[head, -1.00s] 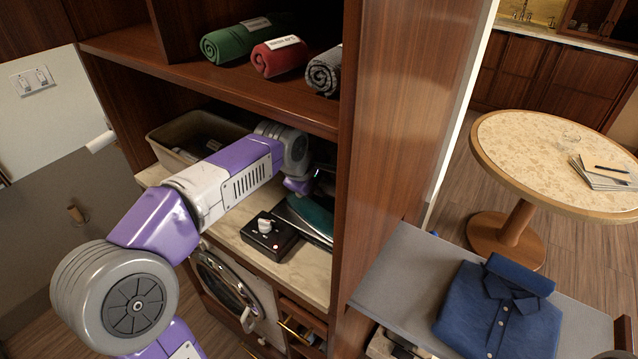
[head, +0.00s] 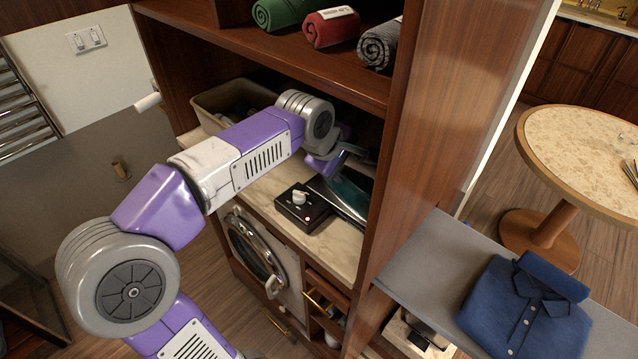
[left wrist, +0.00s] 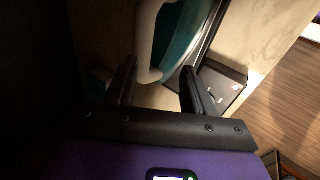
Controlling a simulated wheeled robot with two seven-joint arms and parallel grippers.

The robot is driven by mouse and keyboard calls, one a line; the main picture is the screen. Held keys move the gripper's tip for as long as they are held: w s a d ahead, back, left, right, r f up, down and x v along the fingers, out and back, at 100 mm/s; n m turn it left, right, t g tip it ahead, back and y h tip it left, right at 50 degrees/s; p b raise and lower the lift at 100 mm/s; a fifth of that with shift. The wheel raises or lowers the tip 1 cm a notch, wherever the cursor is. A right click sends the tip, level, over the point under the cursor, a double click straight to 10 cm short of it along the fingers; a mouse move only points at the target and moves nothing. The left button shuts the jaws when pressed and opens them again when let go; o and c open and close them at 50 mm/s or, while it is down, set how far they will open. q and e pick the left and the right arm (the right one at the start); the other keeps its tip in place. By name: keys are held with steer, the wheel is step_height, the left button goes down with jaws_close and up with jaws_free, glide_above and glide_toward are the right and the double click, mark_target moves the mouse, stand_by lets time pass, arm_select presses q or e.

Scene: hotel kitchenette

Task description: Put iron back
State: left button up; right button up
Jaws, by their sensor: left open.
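The teal iron (head: 350,192) lies on the dark flat stand beside a black control box (head: 303,208) with a white knob, on the shelf counter. In the left wrist view the iron's teal body (left wrist: 188,38) and white handle (left wrist: 147,35) show close ahead. My left gripper (head: 352,160) reaches into the shelf just above the iron. Its black fingers are open in the left wrist view (left wrist: 160,88), with the handle's near end showing between them. I cannot tell if they touch it. My gripper and the shelf's shadow hide part of the iron. My right gripper is not in view.
A beige bin (head: 215,98) stands behind my left arm. Rolled towels (head: 332,27) lie on the shelf above. A wooden side panel (head: 425,130) closes the shelf on the right. A folded blue shirt (head: 520,312) lies on a grey board (head: 425,262).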

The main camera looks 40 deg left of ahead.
arm_select(q)
steer(key=s, duration=0.9)
steer(key=shift+a, duration=0.2)
steer(key=shift+f, duration=0.1)
